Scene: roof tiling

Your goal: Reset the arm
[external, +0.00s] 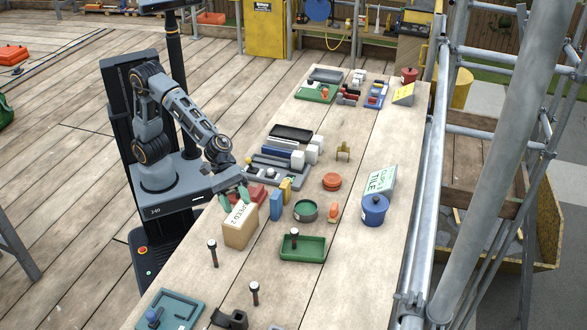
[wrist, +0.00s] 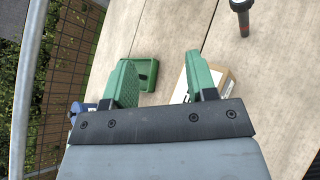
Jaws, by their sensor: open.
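My gripper (external: 234,198) has green fingers and is at the left edge of the workbench, just above or behind the cardboard box marked "FEED 2" (external: 239,229). I cannot tell whether it touches the box. In the wrist view my gripper (wrist: 160,82) is open, with nothing seen between its fingers. The box (wrist: 222,78) shows partly behind the right finger there, and the green tray (wrist: 148,68) shows beyond the fingers. The arm is bent and reaches down from its base toward the bench.
Near my gripper are a blue block (external: 276,206), a green round tin (external: 306,211) and a red piece (external: 249,194). Upright dark posts (external: 212,253) stand in front. A blue pot (external: 374,210) and tile sign (external: 380,181) are at right. Scaffold poles (external: 432,180) line the bench's right side.

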